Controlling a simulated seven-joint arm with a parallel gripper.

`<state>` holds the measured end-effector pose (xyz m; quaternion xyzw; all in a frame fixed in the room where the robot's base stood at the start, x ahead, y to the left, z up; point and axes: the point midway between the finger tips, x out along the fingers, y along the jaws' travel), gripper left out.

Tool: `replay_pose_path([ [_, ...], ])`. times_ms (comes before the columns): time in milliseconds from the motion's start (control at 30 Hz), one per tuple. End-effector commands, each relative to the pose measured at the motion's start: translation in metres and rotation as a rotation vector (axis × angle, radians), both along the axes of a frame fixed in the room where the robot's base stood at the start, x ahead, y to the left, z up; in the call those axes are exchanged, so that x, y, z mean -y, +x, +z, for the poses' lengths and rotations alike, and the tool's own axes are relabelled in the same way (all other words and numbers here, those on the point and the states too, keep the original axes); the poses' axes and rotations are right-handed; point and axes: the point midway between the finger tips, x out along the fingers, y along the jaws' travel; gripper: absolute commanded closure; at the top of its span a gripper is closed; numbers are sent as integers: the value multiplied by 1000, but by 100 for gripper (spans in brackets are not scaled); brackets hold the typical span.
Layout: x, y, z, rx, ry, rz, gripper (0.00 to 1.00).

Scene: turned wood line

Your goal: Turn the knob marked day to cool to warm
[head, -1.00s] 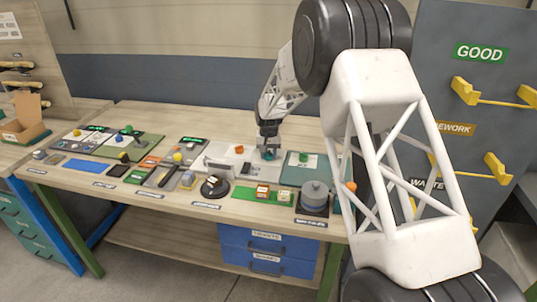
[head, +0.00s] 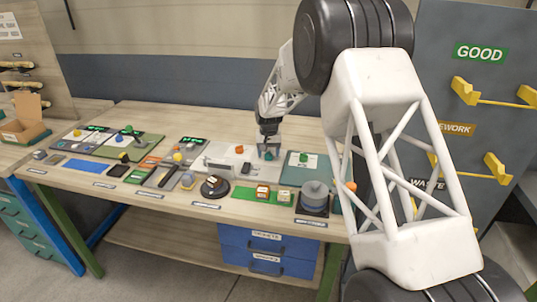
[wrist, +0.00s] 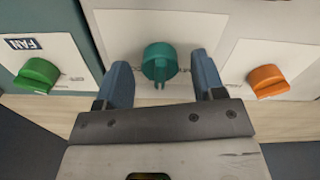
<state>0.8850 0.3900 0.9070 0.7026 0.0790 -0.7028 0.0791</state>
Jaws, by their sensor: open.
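A teal round knob (wrist: 160,63) sits on a pale panel (wrist: 120,35). Its narrow grip tab points toward the bottom of the wrist view. Small marks beside it are too small to read, and I see no readable "day" label. My gripper (wrist: 159,66) is open, with one blue-grey finger on each side of the knob and a visible gap to each. In the head view, my gripper (head: 269,151) is over the same teal knob (head: 268,156) near the back of the bench.
A green knob (wrist: 37,75) marked FAN and an orange knob (wrist: 268,80) flank the teal one. Several other panels with knobs fill the bench's left side.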

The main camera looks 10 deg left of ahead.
Motion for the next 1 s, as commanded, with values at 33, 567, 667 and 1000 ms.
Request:
replay_pose_path([
  [33, 0, 0, 5, 1, 0, 0, 37],
  [567, 0, 0, 65, 0, 0, 0, 37],
  [667, 0, 0, 70, 1, 0, 0, 37],
  [1000, 0, 0, 72, 0, 0, 0, 37],
])
